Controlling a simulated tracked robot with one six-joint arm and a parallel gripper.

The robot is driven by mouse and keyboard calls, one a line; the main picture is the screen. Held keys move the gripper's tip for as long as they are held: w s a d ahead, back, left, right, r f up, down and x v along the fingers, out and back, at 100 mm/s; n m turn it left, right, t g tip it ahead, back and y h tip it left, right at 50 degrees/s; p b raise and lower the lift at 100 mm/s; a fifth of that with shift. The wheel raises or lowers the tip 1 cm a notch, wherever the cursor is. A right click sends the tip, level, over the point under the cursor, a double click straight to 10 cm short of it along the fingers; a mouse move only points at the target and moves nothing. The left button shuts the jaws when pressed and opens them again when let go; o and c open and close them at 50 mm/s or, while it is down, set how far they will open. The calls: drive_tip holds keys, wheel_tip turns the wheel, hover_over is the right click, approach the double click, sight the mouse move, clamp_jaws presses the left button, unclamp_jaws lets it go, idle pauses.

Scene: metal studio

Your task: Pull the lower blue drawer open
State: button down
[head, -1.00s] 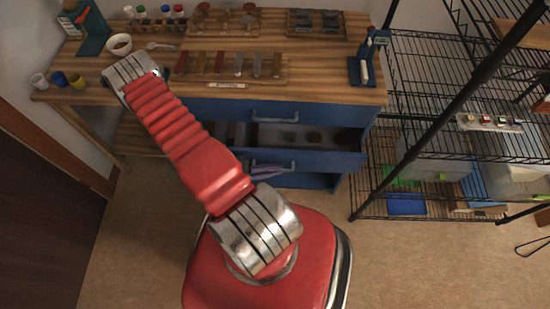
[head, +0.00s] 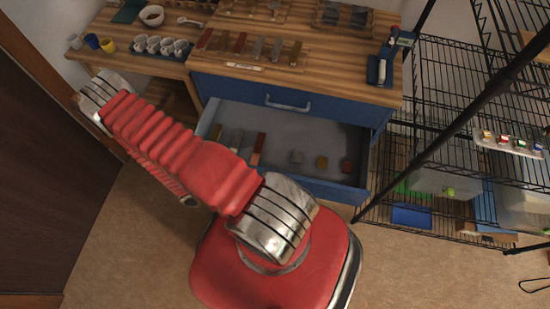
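The lower blue drawer (head: 335,190) stands far out of the blue cabinet below the wooden worktop. Its grey inside is in view, with several small coloured blocks and strips lying on its floor. I cannot make out its handle; my red arm covers the front left part of the drawer. The upper blue drawer (head: 240,90) is closed, with a grey bar handle (head: 288,104) on its front. My arm reaches to the left and bends back down beneath itself. My gripper is not visible, so its hold on the drawer cannot be seen.
The wooden worktop (head: 330,66) carries cups, a bowl (head: 151,15), sample strips and a blue stand (head: 381,68). A black wire shelf (head: 450,75) with bins is close on the drawer's right. A dark door (head: 40,170) is at the left. The floor in front is clear.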

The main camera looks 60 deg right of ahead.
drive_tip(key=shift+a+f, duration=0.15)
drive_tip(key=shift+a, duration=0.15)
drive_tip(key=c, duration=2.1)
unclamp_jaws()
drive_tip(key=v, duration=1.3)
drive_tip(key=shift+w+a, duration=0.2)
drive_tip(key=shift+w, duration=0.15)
